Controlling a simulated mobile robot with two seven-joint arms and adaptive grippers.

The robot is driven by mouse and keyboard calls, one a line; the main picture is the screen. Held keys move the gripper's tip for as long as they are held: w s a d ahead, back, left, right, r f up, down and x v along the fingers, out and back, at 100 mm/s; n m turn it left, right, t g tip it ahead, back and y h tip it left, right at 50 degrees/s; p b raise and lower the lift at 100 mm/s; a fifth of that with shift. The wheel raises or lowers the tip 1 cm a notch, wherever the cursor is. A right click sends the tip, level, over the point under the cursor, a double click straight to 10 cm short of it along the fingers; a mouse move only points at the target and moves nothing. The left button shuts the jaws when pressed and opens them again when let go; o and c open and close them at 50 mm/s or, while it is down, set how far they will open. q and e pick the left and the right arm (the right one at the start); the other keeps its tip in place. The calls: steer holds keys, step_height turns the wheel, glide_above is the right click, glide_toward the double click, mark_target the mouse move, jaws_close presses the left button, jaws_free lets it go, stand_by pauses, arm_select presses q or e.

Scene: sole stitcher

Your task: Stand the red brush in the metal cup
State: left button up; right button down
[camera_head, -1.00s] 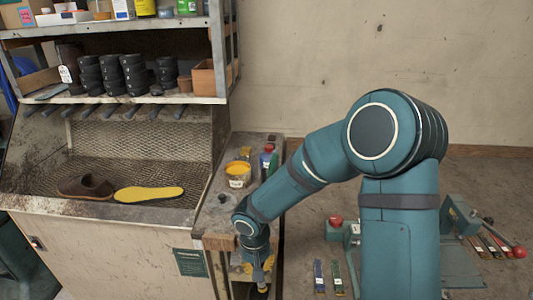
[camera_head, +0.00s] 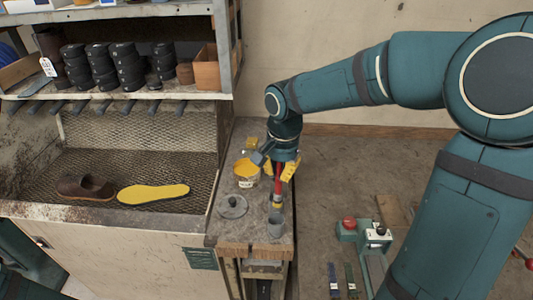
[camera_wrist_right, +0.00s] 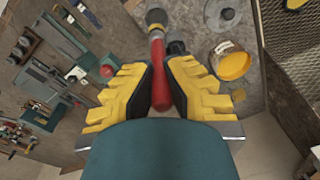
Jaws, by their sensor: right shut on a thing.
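The red brush (camera_head: 279,182) hangs roughly upright, bristle end down, from my right gripper (camera_head: 281,168) in the head view. The yellow fingers are shut on its red handle, which also shows between them in the right wrist view (camera_wrist_right: 161,92). The metal cup (camera_head: 276,224) is a small grey cup near the front of the bench top. My left gripper is not in view.
A can of yellow paint (camera_head: 246,173) and a round grey lid (camera_head: 232,206) stand left of the brush on the narrow bench (camera_head: 226,232). A mesh tray (camera_head: 142,168) with a brown shoe and a yellow sole lies further left. A red-knobbed device (camera_head: 349,224) sits lower right.

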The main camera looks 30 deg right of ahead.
mark_target(277, 199)
steer(key=shift+w+f, duration=0.1)
steer(key=shift+w, duration=0.25)
steer(key=shift+s+f, duration=0.3)
steer(key=shift+f, duration=0.25)
steer(key=shift+w+f, duration=0.15)
steer(key=shift+f, duration=2.3)
steer(key=shift+f+b, duration=1.35)
steer(key=shift+f, duration=0.5)
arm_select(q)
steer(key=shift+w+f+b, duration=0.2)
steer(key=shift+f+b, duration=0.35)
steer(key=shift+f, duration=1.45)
arm_select(e)
steer(key=shift+f, duration=0.55)
